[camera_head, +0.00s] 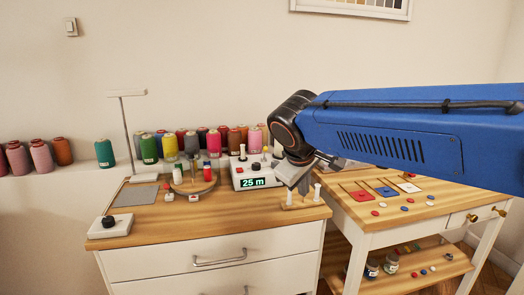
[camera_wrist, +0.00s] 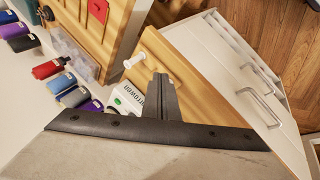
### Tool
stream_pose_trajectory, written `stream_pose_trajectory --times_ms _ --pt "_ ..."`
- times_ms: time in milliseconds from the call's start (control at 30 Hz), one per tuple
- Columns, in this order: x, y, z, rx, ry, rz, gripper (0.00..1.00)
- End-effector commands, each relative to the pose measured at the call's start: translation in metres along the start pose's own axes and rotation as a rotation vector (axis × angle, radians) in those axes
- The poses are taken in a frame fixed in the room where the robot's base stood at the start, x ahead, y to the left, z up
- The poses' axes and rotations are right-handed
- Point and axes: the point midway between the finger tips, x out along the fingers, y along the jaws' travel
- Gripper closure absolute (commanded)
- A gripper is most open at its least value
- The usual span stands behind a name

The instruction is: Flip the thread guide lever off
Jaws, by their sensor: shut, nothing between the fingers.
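The white winder box (camera_head: 256,176) with a green "25 m" display stands at the back of the wooden-topped cabinet (camera_head: 225,222). A small upright lever-like piece (camera_head: 242,153) stands on its top; I cannot tell for certain that it is the thread guide lever, nor its setting. My gripper (camera_head: 304,184) is just right of the box, above a wooden base with two white pegs, partly hidden by my arm. In the wrist view my gripper (camera_wrist: 160,80) is shut and empty, beside a white peg (camera_wrist: 134,61). Part of a white box (camera_wrist: 127,99) shows behind it.
A round wooden stand (camera_head: 193,184) with small spools is left of the box. A dial box (camera_head: 110,226) sits at the front left. Thread cones (camera_head: 149,149) line the ledge. A second table (camera_head: 400,200) stands right.

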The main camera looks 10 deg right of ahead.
Motion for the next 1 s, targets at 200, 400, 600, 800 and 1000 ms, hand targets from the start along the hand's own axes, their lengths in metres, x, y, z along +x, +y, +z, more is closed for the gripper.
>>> stream_pose_trajectory --times_ms 200,400,600,800,1000 --pt "-0.013 0.006 -0.079 -0.136 0.024 0.101 1.00" --pt "-0.027 0.003 -0.144 -0.236 0.053 0.191 1.00" --pt "-0.038 -0.003 -0.183 -0.292 0.072 0.250 1.00" --pt "-0.042 -0.005 -0.195 -0.308 0.080 0.269 1.00" --pt "-0.041 -0.004 -0.195 -0.308 0.079 0.269 1.00"
